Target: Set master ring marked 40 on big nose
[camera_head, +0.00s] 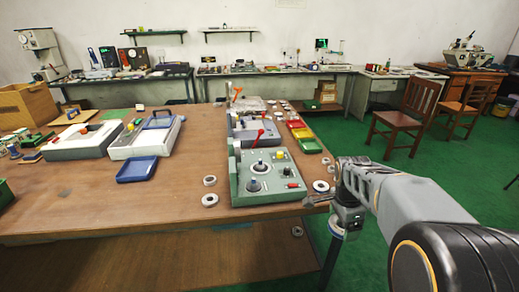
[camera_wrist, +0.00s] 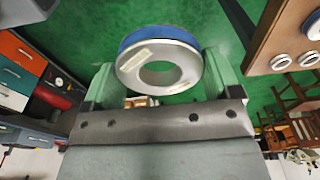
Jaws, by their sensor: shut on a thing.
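A steel master ring with a blue band (camera_wrist: 190,45) is held between the green fingers of my gripper (camera_wrist: 160,82) in the wrist view. A pale label shows on its face, but I cannot read a number on it. In the head view my gripper (camera_head: 338,220) hangs beyond the right edge of the bench, with the ring (camera_head: 337,233) at its lower end. A green gauge fixture (camera_head: 284,187) stands on the bench to the left of my gripper. Two dark noses stand up from it, a rear one (camera_head: 259,167) on a pale disc and a front one (camera_head: 254,186).
Loose rings lie beside the fixture, on its left (camera_head: 209,199) and right (camera_head: 321,186). A grey device with a red lever (camera_head: 243,132) stands behind it. A blue tray (camera_head: 137,170) and coloured bins (camera_head: 302,133) are nearby. The wooden bench (camera_head: 130,215) is clear at front left.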

